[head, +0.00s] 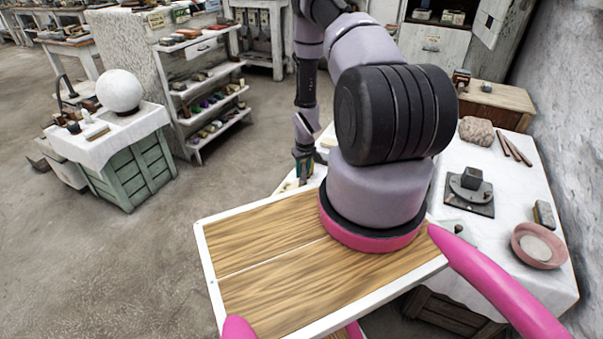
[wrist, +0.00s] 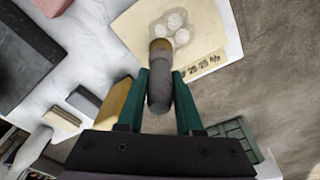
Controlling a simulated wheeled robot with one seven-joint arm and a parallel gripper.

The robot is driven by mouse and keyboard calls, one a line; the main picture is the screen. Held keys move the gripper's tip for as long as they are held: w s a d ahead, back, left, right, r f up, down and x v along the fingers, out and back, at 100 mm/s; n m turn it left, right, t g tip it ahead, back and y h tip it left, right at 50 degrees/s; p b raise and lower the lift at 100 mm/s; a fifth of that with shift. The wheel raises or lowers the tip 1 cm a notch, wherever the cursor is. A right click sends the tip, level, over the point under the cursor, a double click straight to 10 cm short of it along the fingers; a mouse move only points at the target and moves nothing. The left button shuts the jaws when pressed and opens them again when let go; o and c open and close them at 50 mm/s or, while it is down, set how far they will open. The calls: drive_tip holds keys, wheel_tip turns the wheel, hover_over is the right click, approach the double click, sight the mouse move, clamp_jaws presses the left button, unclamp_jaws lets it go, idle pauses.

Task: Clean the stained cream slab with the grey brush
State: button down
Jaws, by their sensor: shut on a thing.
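My gripper (wrist: 164,92) has green fingers and is shut on the grey brush (wrist: 159,88), a grey rounded body with a tan end pointing away from me. The stained cream slab (wrist: 137,38) is at the top of the wrist view. It bears a grey stain with several pale round spots and dark lettering near one edge. The tan end overlaps the lower side of the stain in the picture; I cannot tell whether it touches. In the head view my gripper (head: 303,163) is small beyond my arm, which hides most of the slab and brush.
The white-clothed table at right holds a pink bowl (head: 536,247), a grey block (head: 544,215), a dark device (head: 470,182), a stone (head: 476,131) and sticks (head: 512,148). In the wrist view, a dark slab (wrist: 25,50) and small blocks (wrist: 62,114) lie left of my gripper.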

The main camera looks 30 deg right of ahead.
drive_tip(key=shift+a, duration=0.1)
drive_tip(key=shift+s+a, duration=0.95)
drive_tip(key=shift+a, duration=0.15)
drive_tip(key=shift+w+d, duration=0.1)
drive_tip(key=shift+w+d, duration=0.85)
drive_tip(key=shift+d, duration=0.25)
drive_tip(key=shift+a+r, duration=0.1)
drive_tip(key=shift+s+a+r, duration=0.45)
drive_tip(key=shift+a+r, duration=0.05)
drive_tip(key=shift+r, duration=0.15)
drive_tip(key=shift+f, duration=0.75)
